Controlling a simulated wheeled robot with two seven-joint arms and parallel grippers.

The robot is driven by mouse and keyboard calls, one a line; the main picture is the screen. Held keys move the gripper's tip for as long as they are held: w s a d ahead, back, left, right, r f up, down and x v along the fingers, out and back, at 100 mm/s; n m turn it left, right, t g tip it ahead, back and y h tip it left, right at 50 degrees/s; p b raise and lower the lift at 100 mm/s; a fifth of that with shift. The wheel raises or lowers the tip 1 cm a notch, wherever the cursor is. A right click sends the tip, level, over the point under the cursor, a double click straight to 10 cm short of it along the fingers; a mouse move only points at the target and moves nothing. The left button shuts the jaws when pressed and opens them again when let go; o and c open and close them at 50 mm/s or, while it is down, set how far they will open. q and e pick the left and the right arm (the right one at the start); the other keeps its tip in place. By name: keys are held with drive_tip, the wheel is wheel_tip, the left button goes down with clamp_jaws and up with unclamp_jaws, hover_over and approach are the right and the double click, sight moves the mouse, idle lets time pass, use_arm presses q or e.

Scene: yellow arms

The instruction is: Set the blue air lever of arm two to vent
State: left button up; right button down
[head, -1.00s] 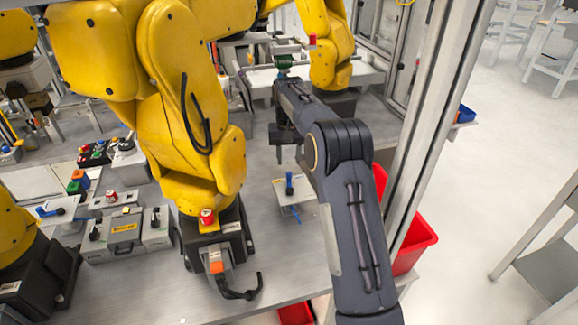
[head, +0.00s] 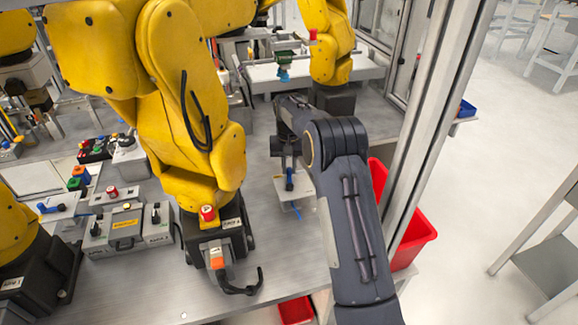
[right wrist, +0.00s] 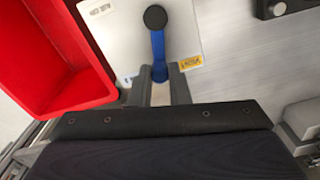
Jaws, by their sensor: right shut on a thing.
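A blue lever (head: 290,182) stands on a small white plate (head: 288,202) to the right of the nearest large yellow arm. In the right wrist view the same blue lever (right wrist: 158,45) runs from a round black hub toward me, over the white plate (right wrist: 120,40) with a yellow label and small printed words too small to read surely. My right gripper (right wrist: 158,88) is shut on the lever's blue end. In the head view this gripper (head: 290,164) reaches down from above, and my wrist hides part of it. My left gripper is out of view.
Another blue lever (head: 52,208) sits on a plate at far left. Grey boxes with black knobs (head: 125,228) stand beside the yellow arm (head: 190,100). A red bin (head: 415,235) is right of the bench, close to the plate in the wrist view (right wrist: 45,60). A metal post stands at right.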

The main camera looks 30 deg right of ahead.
drive_tip(key=shift+w+a+n+p, duration=0.15)
drive_tip(key=shift+a+n, duration=0.2)
drive_tip(key=shift+n, duration=0.4)
drive_tip(key=shift+w+a+n+p, duration=0.15)
drive_tip(key=shift+a+n, duration=0.15)
drive_tip(key=shift+n, duration=0.45)
drive_tip(key=c, duration=1.4)
unclamp_jaws()
drive_tip(key=shift+o, duration=0.2)
wheel_tip(320, 180, up, 8)
drive_tip(key=shift+b, duration=0.45)
drive_tip(key=shift+f, duration=0.15)
